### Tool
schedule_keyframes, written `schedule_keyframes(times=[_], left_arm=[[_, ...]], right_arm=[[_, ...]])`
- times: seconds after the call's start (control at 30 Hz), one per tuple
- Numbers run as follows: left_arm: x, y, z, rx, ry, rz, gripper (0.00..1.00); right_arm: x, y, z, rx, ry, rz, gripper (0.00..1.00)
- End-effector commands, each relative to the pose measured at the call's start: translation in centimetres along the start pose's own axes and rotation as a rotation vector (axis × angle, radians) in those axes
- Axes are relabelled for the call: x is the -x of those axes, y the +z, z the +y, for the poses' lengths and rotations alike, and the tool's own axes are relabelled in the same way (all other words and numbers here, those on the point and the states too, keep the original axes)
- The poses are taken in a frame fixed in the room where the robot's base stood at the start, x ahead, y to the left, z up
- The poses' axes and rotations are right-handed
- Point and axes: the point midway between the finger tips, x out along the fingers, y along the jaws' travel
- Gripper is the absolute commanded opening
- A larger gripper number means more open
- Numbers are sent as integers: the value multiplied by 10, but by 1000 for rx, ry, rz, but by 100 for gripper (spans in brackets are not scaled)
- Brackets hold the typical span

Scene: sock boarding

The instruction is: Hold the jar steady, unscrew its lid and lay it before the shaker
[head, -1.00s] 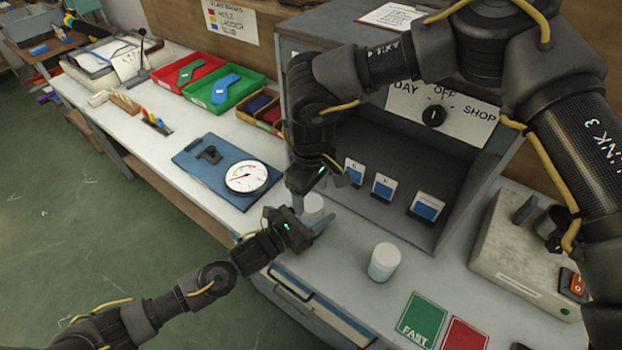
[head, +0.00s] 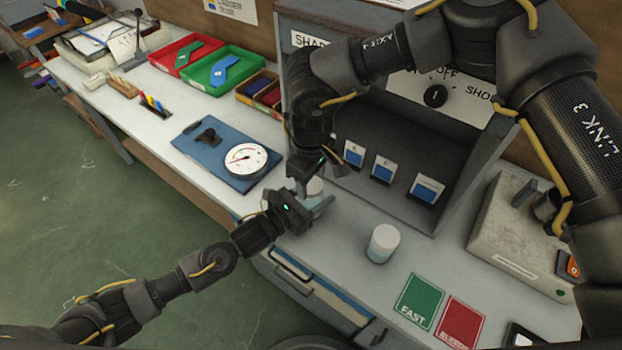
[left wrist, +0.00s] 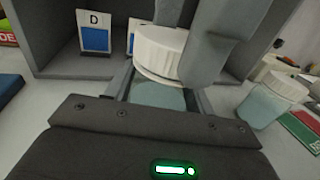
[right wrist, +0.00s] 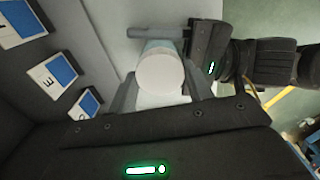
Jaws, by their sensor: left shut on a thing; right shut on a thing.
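The held jar (left wrist: 158,96) is pale blue-green and stands upright on the bench with my left gripper (head: 318,208) shut around its body. Its white ribbed lid (left wrist: 160,52) is on top, between the fingers of my right gripper (right wrist: 160,92), which comes down from above. The lid also shows round and plain in the right wrist view (right wrist: 160,72). I cannot tell how far it is unscrewed. In the head view both grippers largely hide this jar (head: 316,186). The shaker seems to be the pale grey machine (head: 510,235) at the right.
A second white-lidded jar (head: 382,243) stands to the right. Green (head: 419,301) and red (head: 461,320) cards lie nearer the front edge. A grey booth (head: 400,150) with blue sample cards rises behind. A blue board with a dial (head: 246,160) lies left. Bench between second jar and machine is clear.

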Motion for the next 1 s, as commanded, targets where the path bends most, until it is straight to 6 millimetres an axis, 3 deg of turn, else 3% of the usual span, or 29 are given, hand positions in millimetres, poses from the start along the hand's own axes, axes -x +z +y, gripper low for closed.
schedule_keyframes(times=[0.17, 0.4, 0.6, 1.0], left_arm=[[1, -5, -1, 1, -2, 10, 0], [1, -5, -1, 1, -1, 10, 0], [1, -5, -1, 1, -2, 10, 0], [1, -5, -1, 1, -2, 11, 0]], right_arm=[[-1, 0, 0, 195, -2, -1, 24], [0, 0, 0, 756, -1, 0, 24], [0, 0, 0, 1094, 0, 0, 24], [1, 0, 1, 1183, 2, -1, 24]])
